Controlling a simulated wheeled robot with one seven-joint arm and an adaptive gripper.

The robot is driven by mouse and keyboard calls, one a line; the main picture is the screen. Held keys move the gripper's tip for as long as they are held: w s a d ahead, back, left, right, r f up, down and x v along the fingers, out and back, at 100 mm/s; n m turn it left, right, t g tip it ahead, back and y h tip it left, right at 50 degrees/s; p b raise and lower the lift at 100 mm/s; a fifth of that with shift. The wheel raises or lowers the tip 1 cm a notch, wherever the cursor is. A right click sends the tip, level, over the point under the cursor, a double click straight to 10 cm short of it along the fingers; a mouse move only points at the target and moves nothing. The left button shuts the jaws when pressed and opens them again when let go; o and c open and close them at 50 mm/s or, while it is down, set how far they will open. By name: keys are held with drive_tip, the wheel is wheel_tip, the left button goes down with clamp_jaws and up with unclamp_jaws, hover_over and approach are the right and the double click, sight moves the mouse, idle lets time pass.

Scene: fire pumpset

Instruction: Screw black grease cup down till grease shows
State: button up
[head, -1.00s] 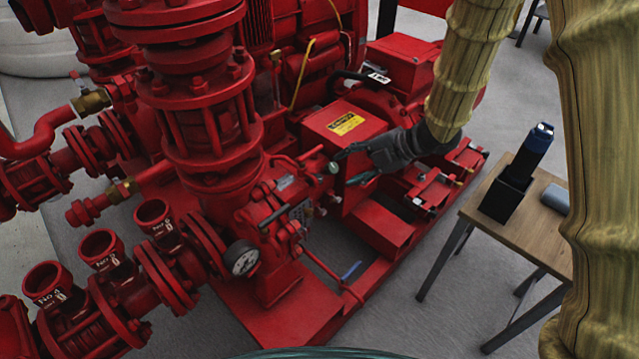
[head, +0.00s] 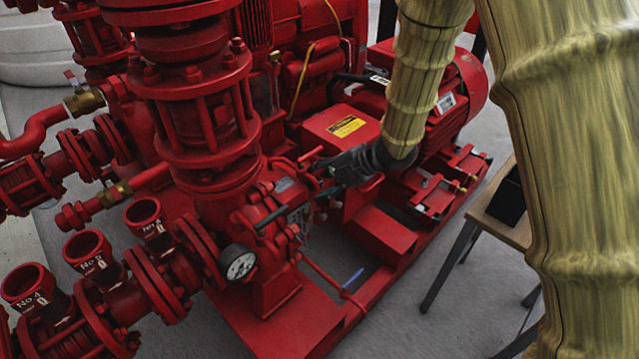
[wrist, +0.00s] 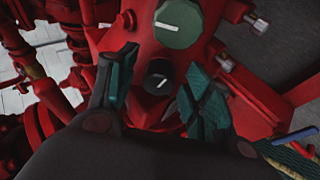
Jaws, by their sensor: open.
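The black grease cup (wrist: 158,77) is a small dark round cap with a white line across its face, on the red pump housing in the wrist view. A larger green cap (wrist: 180,22), also with a white line, sits just above it. My gripper (wrist: 158,97) is open, with one teal-padded finger to the left of the black cup and the other to its right. Both fingers look apart from the cup. In the head view my gripper (head: 321,179) is at the pump's bearing housing, and I cannot make out the black cup there.
A yellow-labelled red guard box (head: 343,124) stands just behind my gripper. A pressure gauge (head: 238,263) and a large red flanged pipe (head: 196,125) are to the left. Metal fittings (wrist: 224,63) stick out right of the caps. A wooden table (head: 503,215) stands at the right.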

drive_tip(key=shift+c, duration=0.4)
drive_tip(key=c, duration=0.9)
drive_tip(key=m+p, duration=0.1)
drive_tip(key=p, duration=0.1)
drive_tip(key=shift+r+p, duration=0.2)
drive_tip(key=shift+p, duration=0.2)
drive_tip(key=shift+c, duration=0.2)
drive_tip(key=shift+s+m+t+y+p, duration=0.1)
drive_tip(key=shift+m+t+y+p, duration=0.3)
drive_tip(key=shift+m+p, duration=0.8)
drive_tip(key=shift+f+m+p, duration=0.25)
drive_tip(key=shift+m+p, duration=0.25)
drive_tip(key=shift+p, duration=0.1)
drive_tip(key=o, duration=1)
